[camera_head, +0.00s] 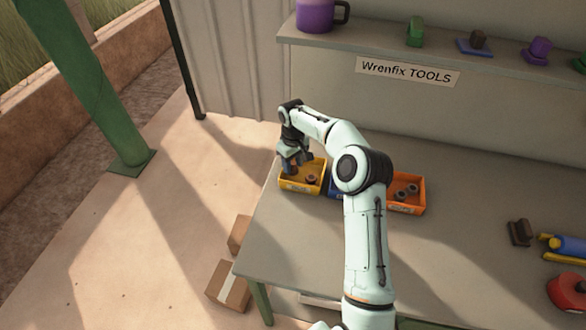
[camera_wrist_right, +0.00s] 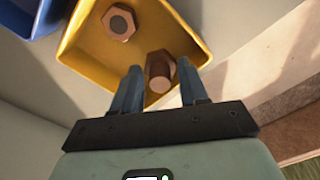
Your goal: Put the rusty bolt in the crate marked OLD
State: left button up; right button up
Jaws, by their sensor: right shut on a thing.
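My right gripper (camera_head: 294,160) is over the left part of a yellow crate (camera_head: 302,188) at the bench's left end. The right wrist view shows its two fingers (camera_wrist_right: 160,67) on either side of a brown, rusty-looking bolt (camera_wrist_right: 159,72), shut on it. The bolt is at or just above the yellow crate (camera_wrist_right: 82,40), near its wall; whether it touches the floor I cannot tell. Another bolt or nut (camera_wrist_right: 119,22) with a brown hexagonal rim lies in the same crate. The crate labels are too small to read. My left gripper is not in view.
A blue crate (camera_head: 335,188) stands beside the yellow one, partly hidden by my right arm. An orange crate (camera_head: 407,207) with several dark pieces is farther right. A dark block (camera_head: 520,233), blue-yellow tool (camera_head: 567,246) and red roll (camera_head: 568,292) lie at right. A shelf (camera_head: 365,47) runs behind.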

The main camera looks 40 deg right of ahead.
aim_at(293, 169)
jog(key=shift+f, duration=1.4)
jog(key=shift+f, duration=0.15)
jog(key=o, duration=0.8)
jog(key=shift+o, duration=0.2)
notch_tip(293, 169, up, 12)
jog(key=shift+r, duration=0.2)
jog(key=shift+f, duration=0.1)
